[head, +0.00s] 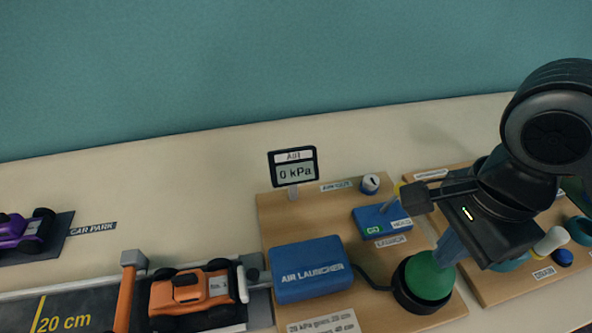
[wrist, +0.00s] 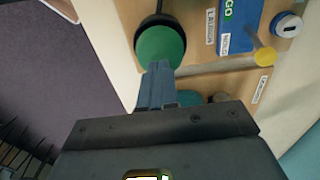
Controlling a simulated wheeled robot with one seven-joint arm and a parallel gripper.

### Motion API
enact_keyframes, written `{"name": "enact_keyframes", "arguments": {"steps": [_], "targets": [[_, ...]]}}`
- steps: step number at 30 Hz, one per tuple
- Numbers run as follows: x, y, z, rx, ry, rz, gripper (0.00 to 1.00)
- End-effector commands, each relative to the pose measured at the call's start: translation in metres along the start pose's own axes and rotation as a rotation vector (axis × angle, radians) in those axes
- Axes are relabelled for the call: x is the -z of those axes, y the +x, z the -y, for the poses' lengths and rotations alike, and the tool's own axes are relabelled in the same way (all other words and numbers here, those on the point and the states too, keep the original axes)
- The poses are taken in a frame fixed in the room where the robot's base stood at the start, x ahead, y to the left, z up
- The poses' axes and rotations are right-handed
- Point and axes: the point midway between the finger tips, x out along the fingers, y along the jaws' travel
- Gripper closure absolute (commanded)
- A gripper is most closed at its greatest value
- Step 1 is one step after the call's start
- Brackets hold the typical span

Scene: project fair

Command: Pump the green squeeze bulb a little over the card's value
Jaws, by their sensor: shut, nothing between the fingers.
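The green squeeze bulb (head: 428,276) sits in a black round base on a wooden board. It also shows in the wrist view (wrist: 160,44). My gripper (head: 450,249) is shut and empty, with its blue-grey fingers over the bulb's upper right edge. In the wrist view my fingertips (wrist: 159,70) overlap the bulb's lower edge; I cannot tell whether they touch it. The display (head: 293,168) reads 0 kPa. A white card (head: 323,325) at the front of the board carries kPa and cm lines, partly cut off by the frame.
A blue box marked AIR LAUNCHER (head: 310,270) joins the bulb by a black tube. An orange car (head: 193,289) stands on the track to its left. A blue box with a lever (head: 382,220) and a small knob (head: 370,184) stand behind the bulb. A purple car (head: 26,231) is far left.

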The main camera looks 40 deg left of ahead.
Motion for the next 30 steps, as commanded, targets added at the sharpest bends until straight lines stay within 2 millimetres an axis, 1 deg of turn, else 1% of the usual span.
{"name": "enact_keyframes", "arguments": {"steps": [8, 30], "targets": [[0.0, 0.003, 0.0, 0.0, 0.0, 0.001, 1.0], [0.0, 0.03, 0.0, 0.0, 0.0, 0.001, 1.0]]}}
